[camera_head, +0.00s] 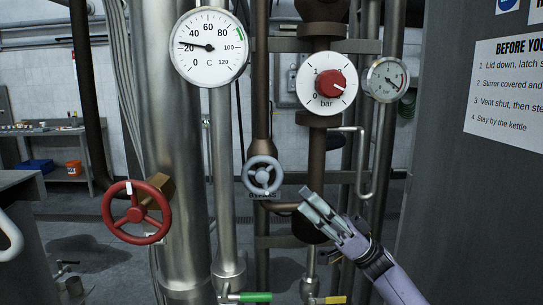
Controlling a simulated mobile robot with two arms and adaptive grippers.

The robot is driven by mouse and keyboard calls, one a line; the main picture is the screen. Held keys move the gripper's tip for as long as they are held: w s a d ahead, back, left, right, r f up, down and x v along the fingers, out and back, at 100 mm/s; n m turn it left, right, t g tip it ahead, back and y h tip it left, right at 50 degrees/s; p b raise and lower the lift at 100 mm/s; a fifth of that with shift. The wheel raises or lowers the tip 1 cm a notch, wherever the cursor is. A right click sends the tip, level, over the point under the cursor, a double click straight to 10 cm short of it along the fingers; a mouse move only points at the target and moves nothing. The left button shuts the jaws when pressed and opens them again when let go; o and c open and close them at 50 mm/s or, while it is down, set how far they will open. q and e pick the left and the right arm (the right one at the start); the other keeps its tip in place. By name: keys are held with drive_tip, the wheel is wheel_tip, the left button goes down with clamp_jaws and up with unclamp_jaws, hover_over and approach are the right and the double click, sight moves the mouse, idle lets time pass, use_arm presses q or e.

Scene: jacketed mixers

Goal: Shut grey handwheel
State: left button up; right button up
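The grey handwheel (252,163) is in the middle of the head view, small and spoked, on a dark vertical pipe, with a small label under it. My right gripper (310,203) is below and to the right of it, its fingers pointing up and left. It looks apart from the wheel, with nothing seen in it. The fingers overlap from this angle, so their opening is unclear. My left gripper is not in view.
A red handwheel (136,213) stands at the left beside a thick steel pipe (181,120). A temperature gauge (209,47), a red pressure knob (330,84) and a small gauge (386,79) sit above. Green (249,297) and yellow (331,300) lever handles are below. A dark panel (440,200) bounds the right.

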sight(262, 155)
drive_tip(key=p+x, duration=0.3)
drive_tip(key=x, duration=0.7)
drive_tip(key=shift+w+a+r, duration=0.1)
drive_tip(key=shift+w, duration=0.1)
drive_tip(key=shift+w+a+r, duration=0.1)
drive_tip(key=shift+a+r, duration=0.15)
drive_tip(key=shift+a, duration=0.15)
drive_tip(key=shift+r, duration=0.1)
drive_tip(key=shift+c, duration=0.2)
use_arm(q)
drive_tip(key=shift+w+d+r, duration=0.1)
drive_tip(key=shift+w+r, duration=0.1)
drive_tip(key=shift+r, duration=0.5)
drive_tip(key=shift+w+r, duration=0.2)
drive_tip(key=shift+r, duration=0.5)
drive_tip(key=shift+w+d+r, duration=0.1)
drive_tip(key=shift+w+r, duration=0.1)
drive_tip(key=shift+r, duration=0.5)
use_arm(e)
clamp_jaws()
